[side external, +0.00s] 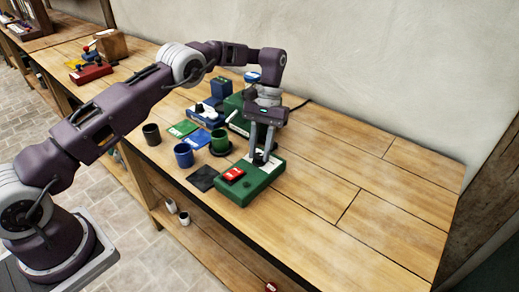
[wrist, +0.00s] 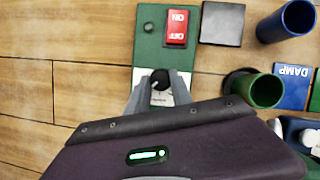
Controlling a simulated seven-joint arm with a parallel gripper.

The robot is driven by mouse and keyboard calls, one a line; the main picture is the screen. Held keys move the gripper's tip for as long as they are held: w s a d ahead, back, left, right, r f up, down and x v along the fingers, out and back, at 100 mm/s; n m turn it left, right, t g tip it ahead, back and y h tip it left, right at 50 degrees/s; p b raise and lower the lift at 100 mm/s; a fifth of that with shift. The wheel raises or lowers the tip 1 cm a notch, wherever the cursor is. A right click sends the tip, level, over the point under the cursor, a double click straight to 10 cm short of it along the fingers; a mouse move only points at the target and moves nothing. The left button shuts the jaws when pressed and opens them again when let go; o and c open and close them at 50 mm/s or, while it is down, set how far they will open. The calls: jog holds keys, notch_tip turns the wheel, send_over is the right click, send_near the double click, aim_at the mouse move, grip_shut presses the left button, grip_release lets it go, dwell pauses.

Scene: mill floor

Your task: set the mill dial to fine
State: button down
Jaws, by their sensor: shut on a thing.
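The mill's green base (side external: 262,182) lies near the front edge of the bench; it also shows in the wrist view (wrist: 151,48). On it sits a black round dial (wrist: 160,75) with a pale pointer line, beside a white label plate (wrist: 162,97) whose print is too small to read. My gripper (side external: 262,160) points down over the base, with its two fingers closed on either side of the dial. The wrist view shows my gripper (wrist: 160,84) at the dial too. I cannot tell which setting the pointer marks. A red ON/OFF switch (wrist: 176,28) is on the same base.
A black mat (side external: 203,178), a blue cup (side external: 183,155) and a green cup (side external: 220,142) stand left of the base. Blue (side external: 197,138) and green (side external: 183,128) cards lie behind, near a dark cup (side external: 152,134). The bench to the right is clear.

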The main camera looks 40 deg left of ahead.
aim_at(260, 154)
jog(key=shift+m, duration=0.6)
jog(key=c, duration=1.1)
grip_release()
jog(key=shift+c, duration=0.2)
jog(key=shift+r, duration=0.15)
notch_tip(260, 154, up, 10)
